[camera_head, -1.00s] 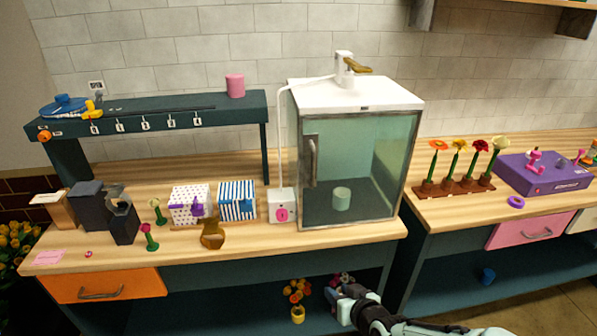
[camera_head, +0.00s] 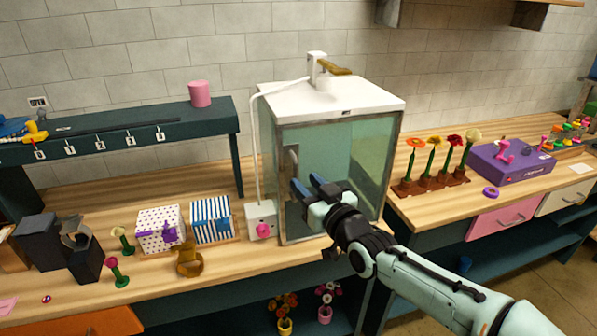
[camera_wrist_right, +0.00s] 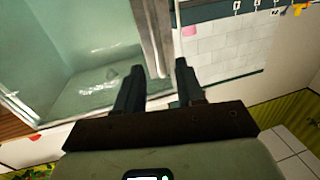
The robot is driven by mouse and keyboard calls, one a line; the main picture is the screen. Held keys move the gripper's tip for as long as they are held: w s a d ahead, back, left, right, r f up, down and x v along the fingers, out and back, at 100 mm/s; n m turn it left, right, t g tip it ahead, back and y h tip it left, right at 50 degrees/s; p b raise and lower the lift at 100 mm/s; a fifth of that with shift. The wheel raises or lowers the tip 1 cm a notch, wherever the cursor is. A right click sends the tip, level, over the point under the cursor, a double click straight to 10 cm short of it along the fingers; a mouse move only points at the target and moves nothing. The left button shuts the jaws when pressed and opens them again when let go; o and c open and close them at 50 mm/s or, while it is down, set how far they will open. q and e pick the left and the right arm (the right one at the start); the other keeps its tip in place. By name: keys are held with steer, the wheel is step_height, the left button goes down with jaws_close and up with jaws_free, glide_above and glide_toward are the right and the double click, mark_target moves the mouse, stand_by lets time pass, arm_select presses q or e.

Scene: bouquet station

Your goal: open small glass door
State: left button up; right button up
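The small glass cabinet (camera_head: 335,90) stands on the wooden counter, with a white top. Its glass door (camera_head: 335,150) faces me and looks shut. The door's metal handle (camera_head: 292,170) runs upright along the door's left side. My right gripper (camera_head: 309,186) is in front of the door, just right of the handle, fingers apart. In the right wrist view, my open gripper (camera_wrist_right: 160,82) has a metal bar (camera_wrist_right: 152,40), seemingly the handle, just beyond and between the fingertips. I cannot tell if they touch it. My arm hides the lower right of the door. My left gripper is not in view.
Left of the cabinet are a white box with a pink knob (camera_head: 263,220), a striped box (camera_head: 211,219) and a brown vase (camera_head: 189,261). On the right are a flower rack (camera_head: 432,184) and a purple box (camera_head: 510,166). Potted flowers (camera_head: 284,318) stand below the counter.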

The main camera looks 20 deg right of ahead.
mark_target(296, 174)
steer(key=shift+p+x, duration=0.4)
steer(key=shift+x, duration=1.8)
jaws_close()
steer(key=shift+s, duration=0.1)
